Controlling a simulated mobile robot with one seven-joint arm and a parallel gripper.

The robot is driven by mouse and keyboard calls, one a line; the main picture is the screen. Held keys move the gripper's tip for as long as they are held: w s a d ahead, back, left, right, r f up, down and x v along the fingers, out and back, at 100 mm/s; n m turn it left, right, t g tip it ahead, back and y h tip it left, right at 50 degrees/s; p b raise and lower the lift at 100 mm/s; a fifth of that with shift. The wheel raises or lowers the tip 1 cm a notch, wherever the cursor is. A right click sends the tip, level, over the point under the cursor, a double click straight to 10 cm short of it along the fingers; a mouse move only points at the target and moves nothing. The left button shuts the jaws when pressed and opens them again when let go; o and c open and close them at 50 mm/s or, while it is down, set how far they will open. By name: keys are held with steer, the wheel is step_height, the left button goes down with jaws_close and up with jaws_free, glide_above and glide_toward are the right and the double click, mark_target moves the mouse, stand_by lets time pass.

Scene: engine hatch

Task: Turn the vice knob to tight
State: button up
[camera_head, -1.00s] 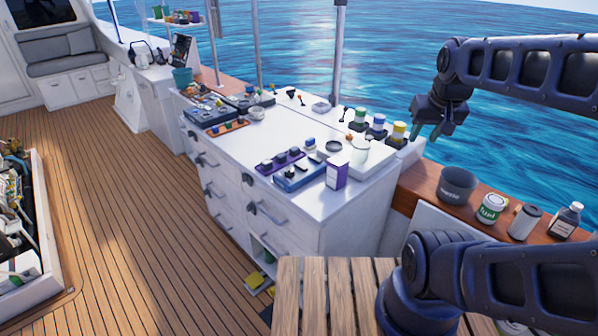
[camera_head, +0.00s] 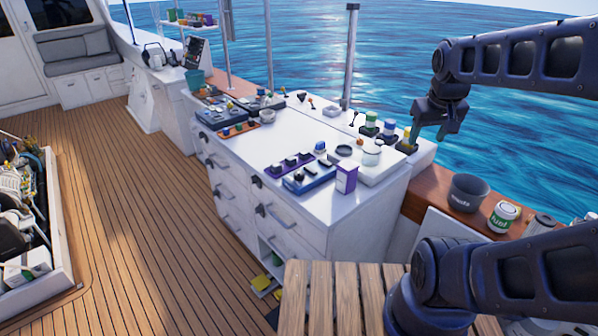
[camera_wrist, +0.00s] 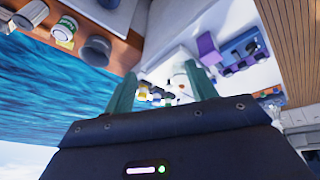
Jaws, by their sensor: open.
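My gripper (camera_head: 428,136) hangs in the air at the right end of the white workbench (camera_head: 290,226), near the jars at its back edge, with its fingers pointing down. In the wrist view its two green fingers (camera_wrist: 158,72) stand apart with nothing held between them. Small dark-knobbed devices on a blue base (camera_head: 308,180) and a purple base (camera_head: 291,163) sit on the bench top. I cannot make out for certain which thing is the vice or its knob, nor its setting.
A purple-and-white box (camera_head: 346,179) stands at the bench's front edge. A dark bucket (camera_head: 467,192) and a green-labelled can (camera_head: 503,217) stand on the wooden ledge at right. A slatted wooden surface (camera_head: 345,300) is in front. The deck at left (camera_head: 150,240) is mostly clear.

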steer(key=w+a+f+n+g+h, duration=0.1)
steer(key=w+a+f+n, duration=0.1)
steer(key=w+a+n, duration=0.5)
steer(key=n+g+y, duration=0.2)
steer(key=n+g, duration=0.1)
steer(key=n, duration=1.5)
glide_above(299, 170)
step_height(299, 170, down, 14)
step_height(299, 170, down, 11)
steer(key=shift+s+f, duration=0.1)
steer(key=shift+c, duration=0.5)
steer(key=c, duration=0.9)
